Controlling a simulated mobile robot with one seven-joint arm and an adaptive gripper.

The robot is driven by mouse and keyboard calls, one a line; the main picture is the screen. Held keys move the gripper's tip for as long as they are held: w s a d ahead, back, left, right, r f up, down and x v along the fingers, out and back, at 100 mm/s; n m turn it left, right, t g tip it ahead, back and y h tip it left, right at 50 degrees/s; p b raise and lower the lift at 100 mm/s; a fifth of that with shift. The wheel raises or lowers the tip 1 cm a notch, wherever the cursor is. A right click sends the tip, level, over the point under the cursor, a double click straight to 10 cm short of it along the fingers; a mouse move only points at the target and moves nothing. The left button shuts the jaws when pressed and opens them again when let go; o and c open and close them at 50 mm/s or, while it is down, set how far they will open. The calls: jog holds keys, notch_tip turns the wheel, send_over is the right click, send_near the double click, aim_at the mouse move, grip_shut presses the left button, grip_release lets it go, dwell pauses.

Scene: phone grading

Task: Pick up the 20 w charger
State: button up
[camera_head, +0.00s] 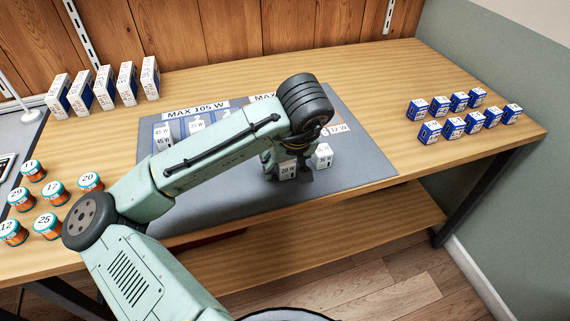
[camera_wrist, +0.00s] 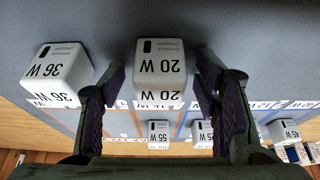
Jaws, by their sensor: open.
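The 20 W charger (camera_wrist: 160,70) is a white block with black print in the middle of the wrist view. My gripper (camera_wrist: 163,80) is open, with one dark-padded finger on either side of the charger. I cannot tell whether either finger touches it. A white 36 W charger (camera_wrist: 56,75) stands close by, to the left in the wrist view and to the right in the head view (camera_head: 322,155).
The grey mat (camera_head: 360,170) bears a MAX 105 W board (camera_head: 197,112) and other white chargers, including a 45 W one (camera_head: 163,141). Blue-white boxes (camera_head: 453,128) stand at right, tall boxes (camera_head: 103,88) at back left, numbered jars (camera_head: 53,191) at left.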

jog(key=shift+c, duration=0.6)
jog(key=c, duration=1.1)
jog(key=shift+c, duration=0.2)
